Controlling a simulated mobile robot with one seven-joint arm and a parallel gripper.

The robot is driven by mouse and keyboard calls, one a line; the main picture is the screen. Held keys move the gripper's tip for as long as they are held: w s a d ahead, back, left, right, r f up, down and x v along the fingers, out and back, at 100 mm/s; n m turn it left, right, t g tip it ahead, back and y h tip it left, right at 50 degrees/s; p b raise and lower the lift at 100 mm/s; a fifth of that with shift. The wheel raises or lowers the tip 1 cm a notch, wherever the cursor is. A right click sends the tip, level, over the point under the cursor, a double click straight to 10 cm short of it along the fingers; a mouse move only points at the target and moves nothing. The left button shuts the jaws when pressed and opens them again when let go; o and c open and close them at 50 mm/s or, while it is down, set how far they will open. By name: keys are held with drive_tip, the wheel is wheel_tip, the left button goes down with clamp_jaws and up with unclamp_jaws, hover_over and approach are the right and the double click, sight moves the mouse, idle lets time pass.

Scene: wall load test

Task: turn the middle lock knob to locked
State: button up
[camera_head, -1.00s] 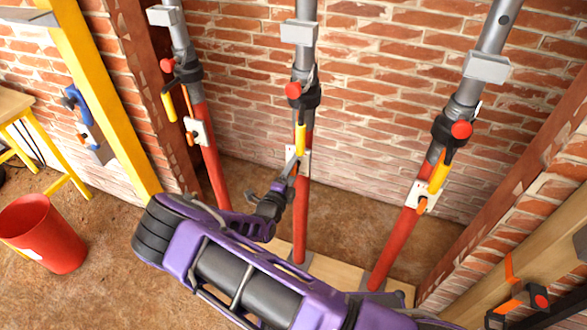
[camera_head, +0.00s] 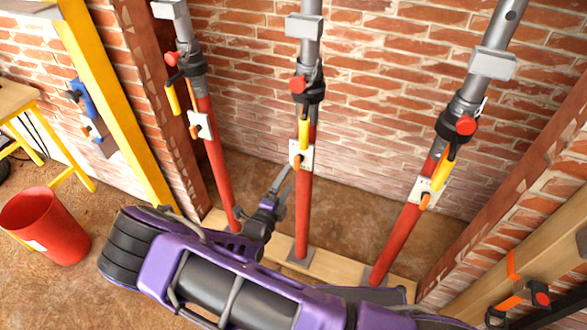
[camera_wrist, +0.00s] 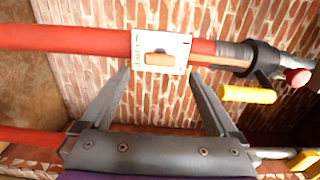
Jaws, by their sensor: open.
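The middle prop is a red lower tube (camera_head: 303,215) under a grey upper tube. On it is a white lock plate (camera_head: 302,153) with an orange knob (camera_head: 297,161). In the wrist view the plate (camera_wrist: 143,39) and knob (camera_wrist: 160,59) are close ahead, and the knob's long side lies along the tube. My gripper (camera_head: 284,177) is just below and left of the plate in the head view. In the wrist view its fingers (camera_wrist: 160,76) are spread wide, with tips near either side of the plate and nothing between them. The plate's small lettering is unreadable.
Similar props stand left, with plate (camera_head: 200,125), and right, with plate (camera_head: 425,190). A yellow handle (camera_wrist: 248,94) and red button (camera_wrist: 298,77) sit beside the middle lock. A brick wall (camera_head: 390,130) is behind. A red bucket (camera_head: 45,225) stands at left.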

drive_tip(key=v, duration=0.9)
